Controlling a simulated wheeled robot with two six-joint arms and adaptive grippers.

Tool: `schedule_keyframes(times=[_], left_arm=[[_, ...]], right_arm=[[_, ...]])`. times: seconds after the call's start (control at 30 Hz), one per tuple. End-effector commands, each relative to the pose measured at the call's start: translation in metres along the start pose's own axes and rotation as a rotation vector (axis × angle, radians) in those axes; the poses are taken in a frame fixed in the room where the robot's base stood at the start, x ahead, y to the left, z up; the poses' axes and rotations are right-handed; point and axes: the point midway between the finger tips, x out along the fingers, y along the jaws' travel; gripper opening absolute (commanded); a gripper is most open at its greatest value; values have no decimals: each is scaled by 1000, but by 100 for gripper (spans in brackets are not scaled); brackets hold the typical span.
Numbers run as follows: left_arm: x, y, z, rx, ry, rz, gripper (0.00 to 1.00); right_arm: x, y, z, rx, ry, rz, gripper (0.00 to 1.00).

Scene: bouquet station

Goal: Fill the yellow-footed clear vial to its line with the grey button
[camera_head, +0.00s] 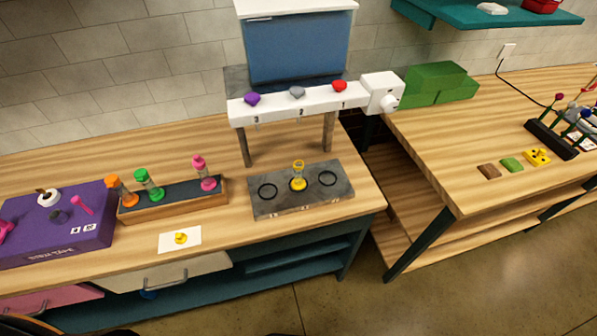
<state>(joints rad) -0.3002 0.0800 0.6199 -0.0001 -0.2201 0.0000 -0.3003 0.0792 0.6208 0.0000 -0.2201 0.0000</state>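The clear vial with the yellow foot (299,177) stands upright on the grey slab (262,209), at the middle ring and below the dispenser. Its top is also yellow. Its line and any liquid inside are too small to make out. The white dispenser bar (273,106) carries three buttons: a purple one (252,99) at left, the grey button (297,92) in the middle and a red one (339,86) at right. The vial stands roughly under the grey button's nozzle. Neither of my grippers is in view.
A wooden rack (170,208) holds orange, green and pink vials left of the slab. A white card (180,240) with a yellow piece lies in front. A purple box (60,245) is at far left. Side rings on the slab are empty. A gap separates the right table (450,140).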

Motion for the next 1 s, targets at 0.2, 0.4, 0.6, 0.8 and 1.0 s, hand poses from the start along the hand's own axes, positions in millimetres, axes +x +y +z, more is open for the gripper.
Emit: schedule_keyframes(times=[0.2,0.4,0.6,0.8,1.0], left_arm=[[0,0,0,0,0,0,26],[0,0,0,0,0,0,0],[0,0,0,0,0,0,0],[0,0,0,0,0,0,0],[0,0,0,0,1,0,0]], right_arm=[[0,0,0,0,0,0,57],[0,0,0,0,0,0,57],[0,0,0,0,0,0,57],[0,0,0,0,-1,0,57],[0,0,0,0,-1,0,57]])
